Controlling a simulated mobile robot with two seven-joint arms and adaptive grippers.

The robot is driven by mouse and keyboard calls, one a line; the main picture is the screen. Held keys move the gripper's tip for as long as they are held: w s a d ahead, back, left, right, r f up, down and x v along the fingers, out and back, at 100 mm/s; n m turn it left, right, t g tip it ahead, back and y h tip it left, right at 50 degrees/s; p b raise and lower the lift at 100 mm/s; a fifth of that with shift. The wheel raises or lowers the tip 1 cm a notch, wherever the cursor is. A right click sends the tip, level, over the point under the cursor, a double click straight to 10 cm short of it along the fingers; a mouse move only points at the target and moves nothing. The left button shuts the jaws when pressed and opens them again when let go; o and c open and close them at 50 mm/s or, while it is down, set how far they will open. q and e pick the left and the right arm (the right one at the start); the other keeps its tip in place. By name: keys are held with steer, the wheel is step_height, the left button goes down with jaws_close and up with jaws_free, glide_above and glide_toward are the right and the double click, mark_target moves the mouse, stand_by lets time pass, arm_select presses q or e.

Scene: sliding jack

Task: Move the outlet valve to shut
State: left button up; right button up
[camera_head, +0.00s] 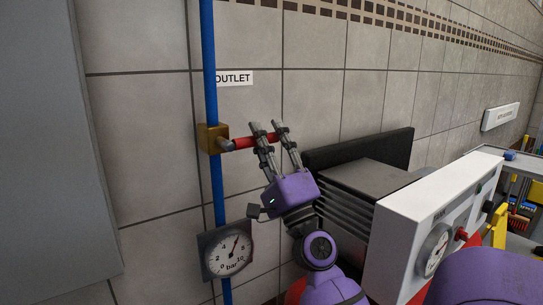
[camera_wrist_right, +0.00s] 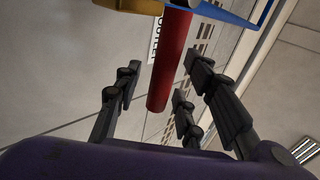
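The outlet valve is a brass block (camera_head: 213,138) on a vertical blue pipe (camera_head: 209,60), below a white OUTLET label (camera_head: 234,78). Its red lever (camera_head: 243,142) sticks out sideways to the right, across the pipe's line. My right gripper (camera_head: 267,125) is at the lever's free end, its fingers crossing in front of it. In the right wrist view the red lever (camera_wrist_right: 171,60) runs between the spread fingers (camera_wrist_right: 160,75), with gaps on both sides. The gripper looks open. Whether any finger touches the lever cannot be told. My left gripper is out of view.
A pressure gauge (camera_head: 228,251) hangs on the pipe below the valve. A ribbed dark machine block (camera_head: 370,185) and a white panel (camera_head: 433,215) with a gauge stand to the right. A grey cabinet (camera_head: 50,150) is at the left.

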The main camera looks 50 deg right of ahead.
steer(key=v, duration=1.1)
steer(key=shift+s+f, duration=0.25)
steer(key=shift+s, duration=0.05)
steer(key=shift+a, duration=0.1)
